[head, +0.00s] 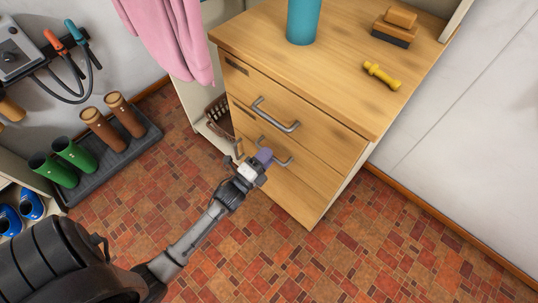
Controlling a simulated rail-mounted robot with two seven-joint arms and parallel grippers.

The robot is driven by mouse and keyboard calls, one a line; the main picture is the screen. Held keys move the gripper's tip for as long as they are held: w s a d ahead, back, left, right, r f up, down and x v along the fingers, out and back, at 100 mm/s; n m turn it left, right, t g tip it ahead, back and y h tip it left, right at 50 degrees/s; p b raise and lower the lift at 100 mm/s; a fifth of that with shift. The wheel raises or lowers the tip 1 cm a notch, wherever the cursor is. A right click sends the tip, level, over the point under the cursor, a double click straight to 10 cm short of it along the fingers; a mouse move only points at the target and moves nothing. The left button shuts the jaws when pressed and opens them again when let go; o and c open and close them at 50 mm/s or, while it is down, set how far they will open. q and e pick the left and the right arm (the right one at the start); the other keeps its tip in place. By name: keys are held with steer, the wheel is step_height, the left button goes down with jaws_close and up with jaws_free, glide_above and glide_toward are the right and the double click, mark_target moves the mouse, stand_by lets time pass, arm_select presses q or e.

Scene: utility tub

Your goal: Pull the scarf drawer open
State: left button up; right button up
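A wooden drawer cabinet (300,125) stands in the middle of the head view. Its upper drawer (315,120) has a grey bar handle (275,117), and its lower drawer (300,180) has a similar handle (280,158). Both drawer fronts look flush and shut. I cannot tell which one is the scarf drawer; no scarf inside is visible. My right gripper is out of view.
A teal cylinder (303,20), a yellow dumbbell-shaped item (382,75) and a brush-like block (395,30) are on the cabinet top. A pink cloth (175,38) hangs at the left. Boots (103,130) stand on a dark tray (145,140). Tiled floor before the cabinet is clear.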

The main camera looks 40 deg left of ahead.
arm_select(q)
steer(key=shift+w+r, duration=0.15)
steer(key=shift+w, duration=0.55)
steer(key=shift+c, duration=0.5)
jaws_close()
